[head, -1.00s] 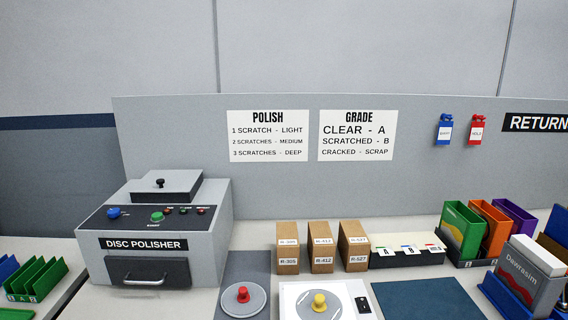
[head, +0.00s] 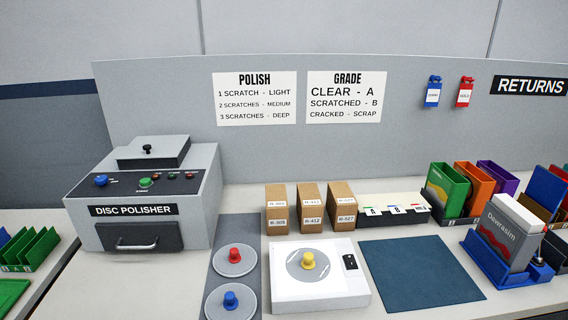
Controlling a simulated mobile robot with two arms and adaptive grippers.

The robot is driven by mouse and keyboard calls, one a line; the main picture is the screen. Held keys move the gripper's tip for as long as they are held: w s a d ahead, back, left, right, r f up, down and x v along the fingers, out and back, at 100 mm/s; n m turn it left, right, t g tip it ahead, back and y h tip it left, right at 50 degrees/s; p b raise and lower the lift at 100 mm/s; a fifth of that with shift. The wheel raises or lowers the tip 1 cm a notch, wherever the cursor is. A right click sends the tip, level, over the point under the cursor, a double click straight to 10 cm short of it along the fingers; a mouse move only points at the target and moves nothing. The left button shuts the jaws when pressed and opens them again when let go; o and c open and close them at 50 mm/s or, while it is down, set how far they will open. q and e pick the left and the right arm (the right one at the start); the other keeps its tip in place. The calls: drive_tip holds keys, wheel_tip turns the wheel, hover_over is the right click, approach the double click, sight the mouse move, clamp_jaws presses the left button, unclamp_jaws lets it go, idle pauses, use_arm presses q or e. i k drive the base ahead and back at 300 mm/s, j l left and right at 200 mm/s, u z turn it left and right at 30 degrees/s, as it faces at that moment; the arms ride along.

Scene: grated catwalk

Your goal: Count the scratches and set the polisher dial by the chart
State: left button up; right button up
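The grey disc polisher (head: 150,195) stands at the left of the bench. Its blue dial (head: 101,180) and green knob (head: 145,182) are on the sloped top panel; the dial's setting is too small to read. The polish chart (head: 254,98) on the back panel reads 1 scratch light, 2 scratches medium, 3 scratches deep. A disc (head: 322,272) with a yellow knob lies on a white lit-looking unit (head: 355,291); pale marks show on it, too small to count surely. Discs with a red knob (head: 235,255) and a blue knob (head: 231,299) lie on a grey mat. Neither gripper shows.
The grade chart (head: 344,97) hangs beside the polish chart. Cardboard boxes (head: 308,210), a card tray (head: 394,213) and coloured sleeves (head: 447,190) line the back. A bare dark blue mat (head: 420,272) lies right of centre. A game case (head: 508,235) stands in a blue holder.

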sight(101, 180)
drive_tip(key=i+j+u, duration=0.15)
drive_tip(key=u, duration=0.2)
drive_tip(key=i+u, duration=0.2)
drive_tip(key=u, duration=0.2)
drive_tip(key=i+j, duration=0.05)
